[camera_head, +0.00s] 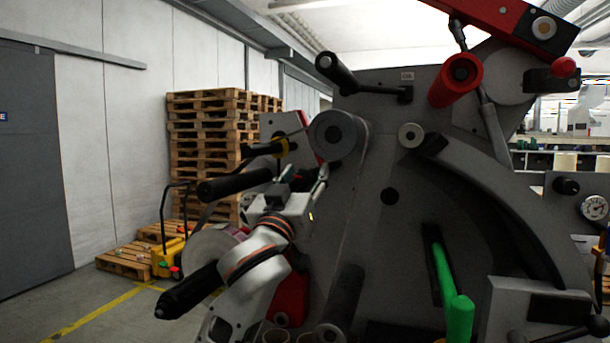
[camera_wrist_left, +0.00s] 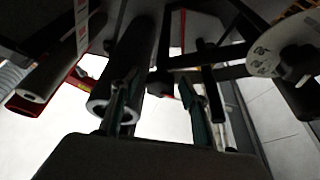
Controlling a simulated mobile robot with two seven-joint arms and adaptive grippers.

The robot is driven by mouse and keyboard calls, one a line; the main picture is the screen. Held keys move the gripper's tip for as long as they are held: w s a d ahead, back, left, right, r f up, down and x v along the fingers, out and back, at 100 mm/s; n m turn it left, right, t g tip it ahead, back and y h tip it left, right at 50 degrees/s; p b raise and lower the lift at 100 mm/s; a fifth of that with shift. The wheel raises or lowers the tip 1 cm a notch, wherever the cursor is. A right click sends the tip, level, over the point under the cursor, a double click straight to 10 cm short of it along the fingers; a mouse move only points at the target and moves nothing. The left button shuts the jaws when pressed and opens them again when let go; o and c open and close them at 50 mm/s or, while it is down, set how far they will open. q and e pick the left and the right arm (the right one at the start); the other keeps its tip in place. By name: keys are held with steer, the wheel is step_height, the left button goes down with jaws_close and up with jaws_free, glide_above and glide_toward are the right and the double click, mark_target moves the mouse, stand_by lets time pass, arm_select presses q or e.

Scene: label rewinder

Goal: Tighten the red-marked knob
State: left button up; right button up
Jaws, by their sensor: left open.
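A red ball knob (camera_head: 563,67) sits on a black block at the upper right of the machine. A red cylinder (camera_head: 455,80) with a dark centre is left of it. I cannot tell for sure which part is the red-marked knob. A dark roller (camera_wrist_left: 128,60) is close by the left finger. My right gripper is not in view.
Black rollers (camera_head: 235,185) stick out on the left around my arm. A green lever (camera_head: 453,290) and a curved dark guard (camera_head: 500,190) are on the machine's front. Stacked pallets (camera_head: 205,135) and a yellow pallet truck (camera_head: 168,258) stand behind left. Floor at the left is open.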

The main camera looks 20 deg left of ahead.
arm_select(q)
steer(key=shift+c, duration=0.5)
steer(key=c, duration=1)
steer(key=shift+m, duration=0.6)
steer(key=m+h, duration=0.2)
steer(key=m, duration=0.2)
steer(key=shift+h, duration=0.4)
steer(key=m+h, duration=0.1)
steer(key=m, duration=0.2)
steer(key=m+g+h, duration=0.1)
steer(key=m, duration=0.2)
steer(key=shift+m+g+h, duration=0.3)
steer(key=shift+h, duration=0.1)
steer(key=m+g+h, duration=0.1)
steer(key=m, duration=0.4)
steer(key=shift+d+m+g+h, duration=0.1)
steer(key=shift+m+g+h, duration=0.2)
steer(key=shift+g+h, duration=0.1)
steer(key=shift+d+f+m+g, duration=0.1)
steer(key=shift+m+g, duration=0.6)
steer(key=shift+m, duration=1.1)
